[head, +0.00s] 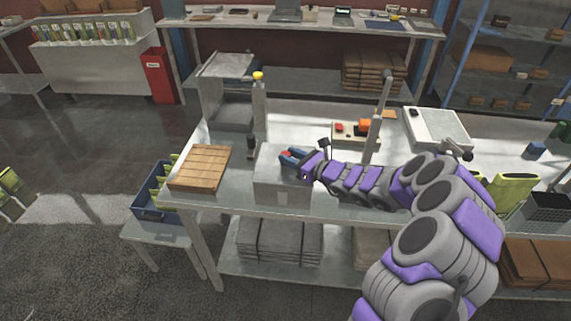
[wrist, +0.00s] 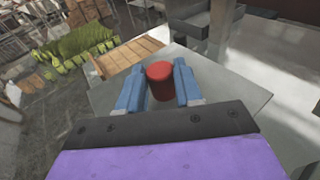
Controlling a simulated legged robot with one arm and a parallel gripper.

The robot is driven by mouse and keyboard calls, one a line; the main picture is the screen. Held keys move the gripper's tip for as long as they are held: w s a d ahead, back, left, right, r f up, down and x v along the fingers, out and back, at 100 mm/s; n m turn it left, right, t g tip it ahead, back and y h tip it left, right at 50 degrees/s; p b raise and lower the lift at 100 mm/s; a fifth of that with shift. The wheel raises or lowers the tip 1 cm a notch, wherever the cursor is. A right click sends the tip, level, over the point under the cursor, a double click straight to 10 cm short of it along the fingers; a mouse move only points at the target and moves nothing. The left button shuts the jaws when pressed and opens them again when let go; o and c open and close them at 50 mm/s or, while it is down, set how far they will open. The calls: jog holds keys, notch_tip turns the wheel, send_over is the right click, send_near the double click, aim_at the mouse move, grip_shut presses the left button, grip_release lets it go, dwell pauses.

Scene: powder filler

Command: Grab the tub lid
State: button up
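A red, round-topped cylindrical piece (wrist: 160,81) stands between my two blue fingers in the wrist view. It is small in the head view (head: 286,154), at the top of a grey box-shaped block (head: 281,194) on the table; I cannot tell whether it is the tub lid or its knob. My gripper (head: 290,156) reaches in from the right, low over the block. In the wrist view my gripper (wrist: 159,82) has its fingers apart, one on each side of the red piece, with narrow gaps seeming to show. The contact points are hard to make out.
A wooden slatted board (head: 201,168) lies left of the block. A post with a yellow top (head: 258,90) and a grey stand (head: 228,90) rise behind it. A thin upright post (head: 377,115) stands near my arm. A blue crate (head: 153,196) sits lower left.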

grip_shut()
